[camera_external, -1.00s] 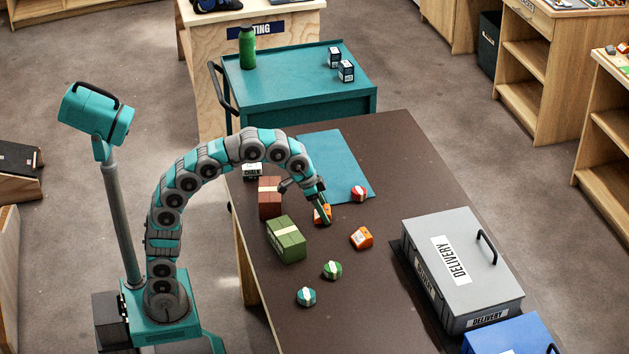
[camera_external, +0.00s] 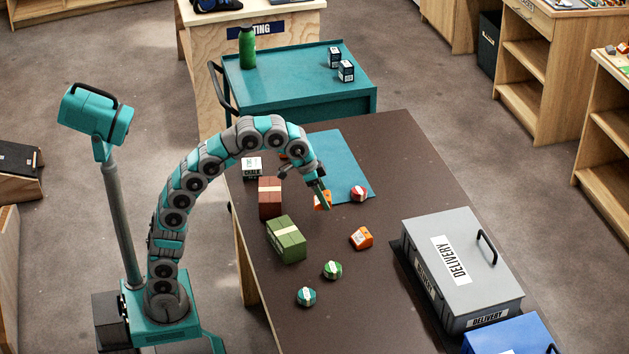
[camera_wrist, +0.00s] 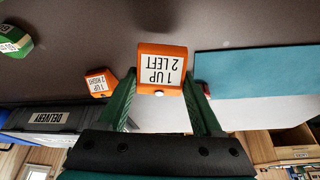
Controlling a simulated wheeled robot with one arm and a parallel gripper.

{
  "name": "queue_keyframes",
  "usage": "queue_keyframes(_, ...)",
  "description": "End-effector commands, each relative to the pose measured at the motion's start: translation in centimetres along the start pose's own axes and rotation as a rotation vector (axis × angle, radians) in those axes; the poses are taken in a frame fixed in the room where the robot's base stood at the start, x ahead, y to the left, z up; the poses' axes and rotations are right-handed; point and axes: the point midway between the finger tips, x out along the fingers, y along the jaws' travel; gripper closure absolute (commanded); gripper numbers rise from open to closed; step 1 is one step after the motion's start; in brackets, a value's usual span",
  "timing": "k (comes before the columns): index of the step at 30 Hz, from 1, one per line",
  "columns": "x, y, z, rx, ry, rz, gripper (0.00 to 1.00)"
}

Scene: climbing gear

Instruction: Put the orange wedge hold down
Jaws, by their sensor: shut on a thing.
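My gripper (camera_external: 320,196) is shut on an orange wedge hold (camera_external: 324,201). In the wrist view the hold (camera_wrist: 161,70) sits between the green fingers, its white label reading "1 UP 2 LEFT" upside down. In the external view it appears near the near-left edge of the blue-teal mat (camera_external: 340,160), partly hidden by the fingers. A second orange wedge hold (camera_external: 361,238) lies on the brown table, nearer the camera and to the right. Its label reads "1 UP 2 RIGHT" in the wrist view (camera_wrist: 101,83).
A red hold (camera_external: 359,193) lies by the mat's near edge. A brown box (camera_external: 270,198), green box (camera_external: 287,239), white chalk box (camera_external: 252,167), green hold (camera_external: 332,270) and teal hold (camera_external: 306,296) stand on the table. A grey delivery case (camera_external: 470,270) is at right.

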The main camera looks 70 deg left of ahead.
Motion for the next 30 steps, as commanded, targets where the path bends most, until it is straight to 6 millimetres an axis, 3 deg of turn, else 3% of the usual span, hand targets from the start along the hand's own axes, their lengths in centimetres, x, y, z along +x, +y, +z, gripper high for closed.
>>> queue_keyframes(6,-2.5,0.0,-1.1,0.000,0.004,0.000,0.90)
queue_keyframes(17,-4.4,-0.1,-1.5,-0.003,0.004,-0.002,0.90)
queue_keyframes(23,-6.8,-0.8,1.1,-0.027,0.004,-0.012,0.90)
queue_keyframes(30,-10.8,-1.9,6.8,-0.078,0.002,-0.034,0.90)
